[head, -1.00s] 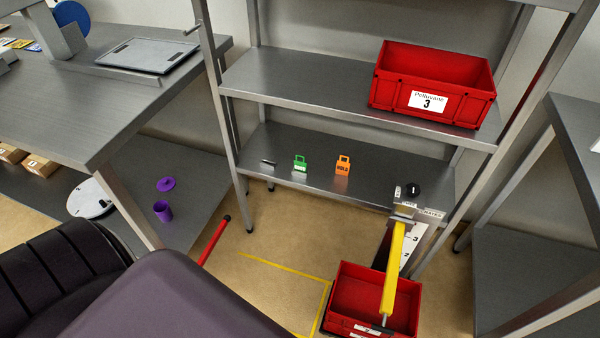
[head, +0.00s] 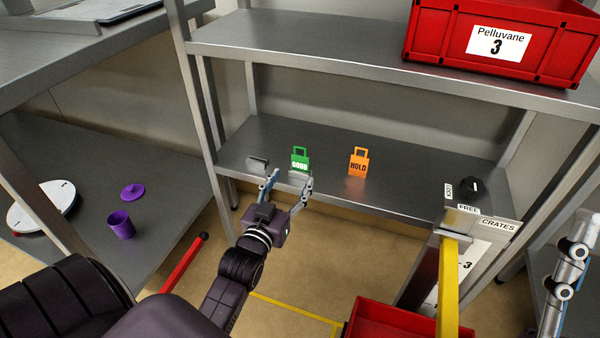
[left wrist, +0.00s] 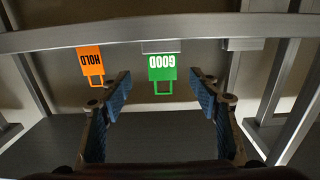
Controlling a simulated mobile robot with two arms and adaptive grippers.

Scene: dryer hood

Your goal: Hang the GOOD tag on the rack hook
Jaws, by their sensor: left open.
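The green GOOD tag (head: 300,160) stands upright on a small grey holder at the front of the lower rack shelf. My left gripper (head: 290,178) is open and empty, with its fingers just in front of the tag. In the left wrist view the GOOD tag (left wrist: 161,68) appears upside down between the open fingers (left wrist: 160,83), apart from both. I cannot make out the rack hook in the current views.
An orange HOLD tag (head: 358,162) stands right of the GOOD tag, and a small grey holder (head: 257,163) is to its left. A red Pelluvane crate (head: 500,50) sits on the upper shelf (head: 300,50). A yellow bar (head: 447,285) rises at the front right.

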